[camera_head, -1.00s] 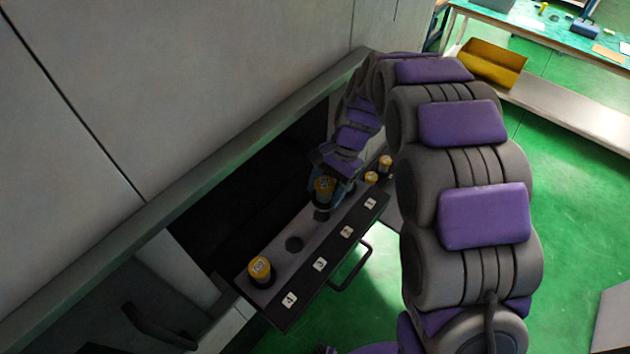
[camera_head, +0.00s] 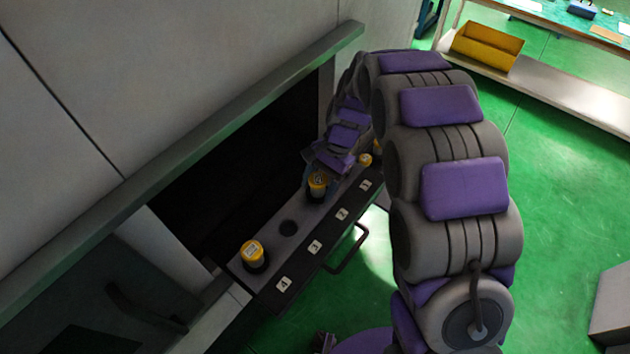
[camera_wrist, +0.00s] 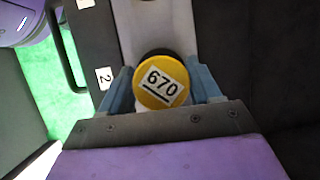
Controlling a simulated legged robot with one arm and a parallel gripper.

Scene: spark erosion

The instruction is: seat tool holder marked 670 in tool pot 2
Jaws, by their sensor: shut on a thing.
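The tool holder marked 670 has a yellow cap with a white label (camera_wrist: 162,82) and shows between my fingers in the wrist view. In the head view it (camera_head: 318,182) stands upright at the second position of the drawer's pot row, level with the label 2 (camera_head: 341,214). My gripper (camera_wrist: 166,92) is shut on it, with a blue-grey finger on each side. The holder's lower part is at or in tool pot 2; the pot's mouth is hidden, so I cannot tell if it is fully down.
The pulled-out drawer (camera_head: 262,287) has a front handle (camera_head: 349,256). Another yellow-capped holder (camera_head: 252,252) stands at pot 4, and one (camera_head: 365,160) near pot 1. The cabinet wall and frame (camera_head: 200,128) rise behind.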

